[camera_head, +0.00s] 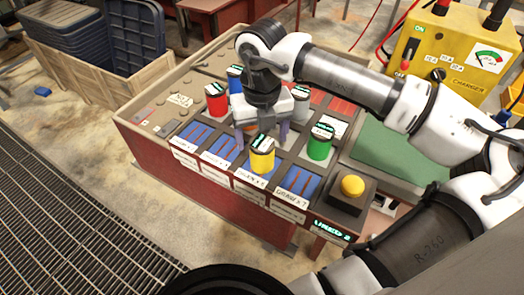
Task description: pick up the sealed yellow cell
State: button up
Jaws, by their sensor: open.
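The yellow cell (261,160) is a short upright cylinder with a dark top bearing a pale mark. It stands at the front middle of the red bench (210,195), among blue slotted bays with white labels. I cannot make out from its top whether it is sealed. My gripper (262,136) points down just behind the yellow cell in the picture, its two fingers spread to left and right. Whether a finger touches the cell cannot be told.
A red cell (217,104) and a blue cell (235,84) stand to the left, a green cell (319,149) to the right, and a grey cell (300,104) behind. A yellow button (352,186) sits at the front right corner. A yellow charger (455,50) stands at the back right.

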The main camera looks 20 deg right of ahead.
aim_at(262, 142)
jog(key=shift+f+p, duration=0.7)
jog(key=shift+f, duration=1.65)
jog(key=shift+w, duration=0.1)
jog(key=c, duration=1.6)
jog(key=shift+r, duration=0.15)
